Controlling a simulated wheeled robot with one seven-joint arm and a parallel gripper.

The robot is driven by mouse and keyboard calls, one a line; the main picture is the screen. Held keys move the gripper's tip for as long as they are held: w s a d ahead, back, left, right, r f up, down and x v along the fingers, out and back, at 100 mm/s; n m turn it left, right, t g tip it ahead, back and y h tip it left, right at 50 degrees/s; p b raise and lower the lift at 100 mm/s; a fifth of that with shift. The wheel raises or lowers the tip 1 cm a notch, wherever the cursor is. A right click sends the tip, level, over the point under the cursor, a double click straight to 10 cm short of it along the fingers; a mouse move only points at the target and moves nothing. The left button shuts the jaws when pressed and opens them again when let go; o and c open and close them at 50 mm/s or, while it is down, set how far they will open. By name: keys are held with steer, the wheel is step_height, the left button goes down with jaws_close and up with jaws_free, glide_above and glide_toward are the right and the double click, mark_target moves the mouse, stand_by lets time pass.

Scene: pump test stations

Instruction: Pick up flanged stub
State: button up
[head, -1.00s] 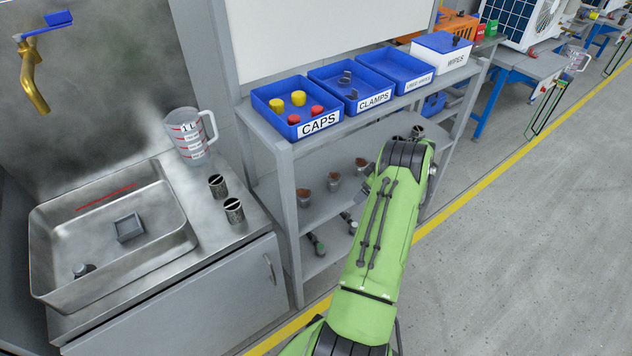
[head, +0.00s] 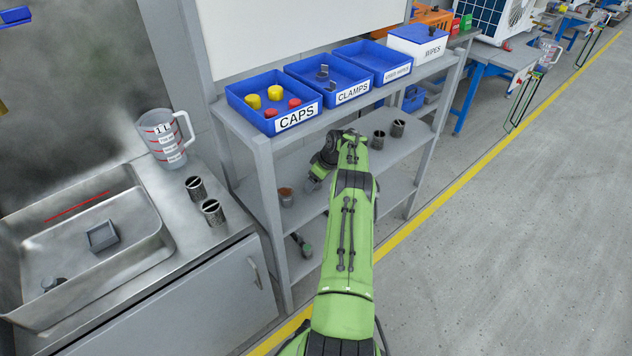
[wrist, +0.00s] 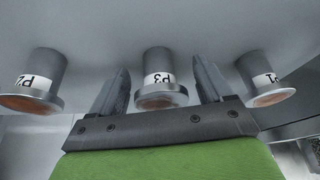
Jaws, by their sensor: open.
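Three grey flanged stubs with paper labels show in the wrist view: P2 (wrist: 36,80) at left, P3 (wrist: 158,75) in the middle, P1 (wrist: 270,78) at right. Their flange faces are copper-brown. My gripper (wrist: 162,66) is open, its two dark fingers on either side of P3 in the picture, with gaps visible. I cannot tell whether P3 is fully between them in depth. In the head view one brown-topped stub (head: 287,197) shows on the middle shelf; my arm hides the others and the gripper's fingertips.
The grey shelf rack (head: 262,150) carries blue bins for caps (head: 298,121) and clamps (head: 353,91) above. Two dark-topped metal cups (head: 379,140) stand at right on the middle shelf. A sink (head: 150,262) and measuring jug (head: 163,140) are at left. The floor at right is clear.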

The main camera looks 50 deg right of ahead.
steer(key=shift+r, duration=0.1)
steer(key=c, duration=1.2)
